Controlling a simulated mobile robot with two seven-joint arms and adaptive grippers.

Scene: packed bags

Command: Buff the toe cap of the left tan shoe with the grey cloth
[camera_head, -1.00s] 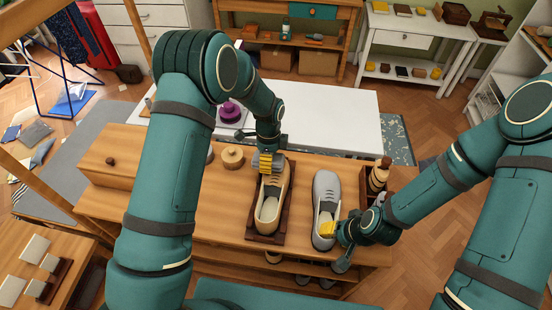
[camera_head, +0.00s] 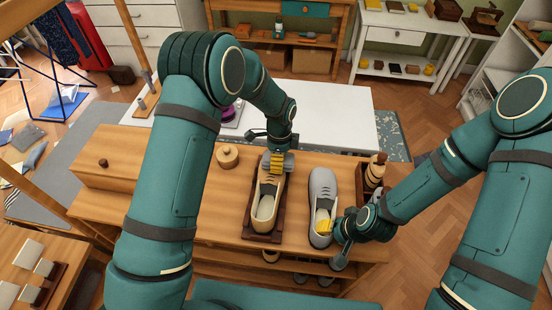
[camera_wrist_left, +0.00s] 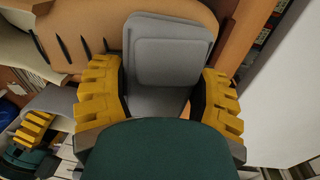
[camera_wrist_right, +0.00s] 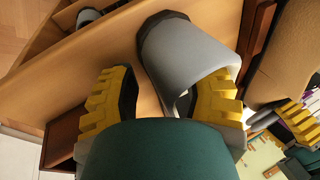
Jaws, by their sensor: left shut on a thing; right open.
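The tan shoe (camera_head: 264,207) stands on a dark wooden support (camera_head: 262,237) on the wooden bench, toe toward the back. My left gripper (camera_head: 276,165) is shut on the folded grey cloth (camera_wrist_left: 168,55), over the shoe's toe end. In the left wrist view the cloth lies between both yellow fingers, against or just above the tan shoe (camera_wrist_left: 90,35); contact is unclear. The toe cap is largely hidden. A grey shoe (camera_head: 322,187) stands to the right. My right gripper (camera_wrist_right: 165,95) is open at its heel, one finger at the shoe's opening.
A round wooden jar (camera_head: 228,157) stands left of the tan shoe. A dark box with wooden items (camera_head: 375,175) is right of the grey shoe. A white table (camera_head: 345,120) lies behind the bench. Bare bench top shows left of the support.

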